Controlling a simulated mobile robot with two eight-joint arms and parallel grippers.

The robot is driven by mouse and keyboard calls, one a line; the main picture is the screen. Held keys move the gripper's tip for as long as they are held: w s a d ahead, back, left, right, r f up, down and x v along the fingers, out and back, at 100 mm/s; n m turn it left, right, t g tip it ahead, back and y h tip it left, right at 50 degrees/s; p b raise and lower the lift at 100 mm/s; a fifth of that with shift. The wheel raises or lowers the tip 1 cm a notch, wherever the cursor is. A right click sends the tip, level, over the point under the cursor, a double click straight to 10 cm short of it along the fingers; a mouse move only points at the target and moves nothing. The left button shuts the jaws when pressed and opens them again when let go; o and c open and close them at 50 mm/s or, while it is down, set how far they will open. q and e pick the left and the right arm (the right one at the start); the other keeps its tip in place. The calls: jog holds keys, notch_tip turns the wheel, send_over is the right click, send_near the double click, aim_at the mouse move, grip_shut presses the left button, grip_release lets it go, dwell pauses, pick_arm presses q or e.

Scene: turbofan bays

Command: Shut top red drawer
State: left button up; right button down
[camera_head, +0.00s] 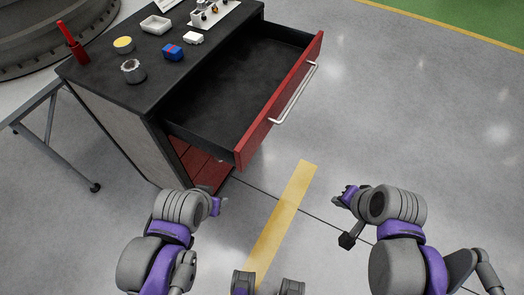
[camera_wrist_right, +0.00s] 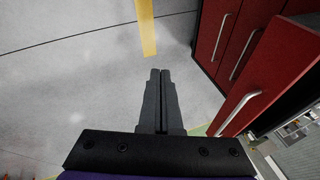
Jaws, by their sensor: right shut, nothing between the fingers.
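The top red drawer (camera_head: 284,98) is pulled far out of the dark cabinet, and its black inside looks empty. Its silver bar handle (camera_head: 295,93) runs along the red front. My right gripper (camera_head: 342,196) is to the right of and below the drawer front, apart from it. In the right wrist view the gripper (camera_wrist_right: 160,72) is shut with empty fingers, and a large red drawer front (camera_wrist_right: 265,85) with a silver handle (camera_wrist_right: 238,113) lies to its right. My left arm ends near the cabinet's lower front corner; its fingers are not clear.
Open grey floor with a yellow stripe (camera_head: 282,220) lies in front.

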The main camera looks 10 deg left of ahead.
jog(key=w+a+r+m+g+y+b, duration=0.2)
jog(key=w+a+r+m+y+b, duration=0.3)
jog(key=w+a+m, duration=0.85)
jog(key=m+y, duration=0.1)
jog(key=m, duration=0.1)
send_near(255, 145)
notch_tip(255, 145, down, 4)
jog(key=a, duration=0.3)
jog(key=shift+w, duration=0.3)
pick_arm(q)
jog(key=shift+s+a+f+p, duration=0.1)
jog(key=shift+s+f+p, duration=0.1)
jog(key=shift+f, duration=1.2)
jog(key=shift+s+f+p, duration=0.1)
jog(key=shift+s+f, duration=0.05)
jog(key=shift+f, duration=1.25)
pick_arm(e)
jog(key=shift+w+a, duration=0.15)
jog(key=shift+a, duration=0.2)
jog(key=shift+a, duration=0.1)
